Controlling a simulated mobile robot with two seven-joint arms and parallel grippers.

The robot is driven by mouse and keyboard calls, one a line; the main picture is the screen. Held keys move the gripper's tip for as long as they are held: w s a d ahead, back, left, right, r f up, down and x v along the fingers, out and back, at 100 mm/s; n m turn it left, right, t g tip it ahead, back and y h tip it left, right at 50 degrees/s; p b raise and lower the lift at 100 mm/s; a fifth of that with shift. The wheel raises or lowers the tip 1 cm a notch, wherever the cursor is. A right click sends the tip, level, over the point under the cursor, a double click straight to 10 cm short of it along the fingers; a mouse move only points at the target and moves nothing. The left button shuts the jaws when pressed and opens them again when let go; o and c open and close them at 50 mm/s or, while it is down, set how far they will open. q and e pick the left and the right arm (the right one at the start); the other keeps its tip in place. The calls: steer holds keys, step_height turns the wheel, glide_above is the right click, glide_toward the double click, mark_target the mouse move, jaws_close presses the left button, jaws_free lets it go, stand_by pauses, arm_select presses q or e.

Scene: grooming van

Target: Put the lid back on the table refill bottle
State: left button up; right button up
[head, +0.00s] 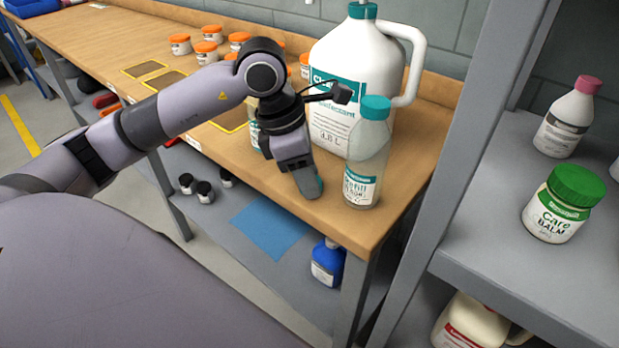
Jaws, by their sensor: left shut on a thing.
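The table refill bottle (367,160) stands upright near the front right corner of the wooden table. It is a small translucent bottle with a white-and-teal label. A teal cap (375,107) shows at its top; I cannot tell how firmly it sits. My left gripper (308,184) points down just left of the bottle, close to the table top and apart from the bottle. It is shut on a small grey-teal thing at its fingertips, mostly hidden by the fingers; I cannot tell for certain what it is. My right gripper is out of view.
A large white jug (345,75) with a handle stands right behind the bottle. A small container (254,136) is partly hidden behind my gripper. Several orange-lidded jars (206,52) stand further back. A grey shelf unit (490,240) with a green-lidded jar (557,205) stands at the right.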

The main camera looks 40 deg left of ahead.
arm_select(q)
step_height(320, 180, up, 10)
steer(key=shift+p, duration=0.35)
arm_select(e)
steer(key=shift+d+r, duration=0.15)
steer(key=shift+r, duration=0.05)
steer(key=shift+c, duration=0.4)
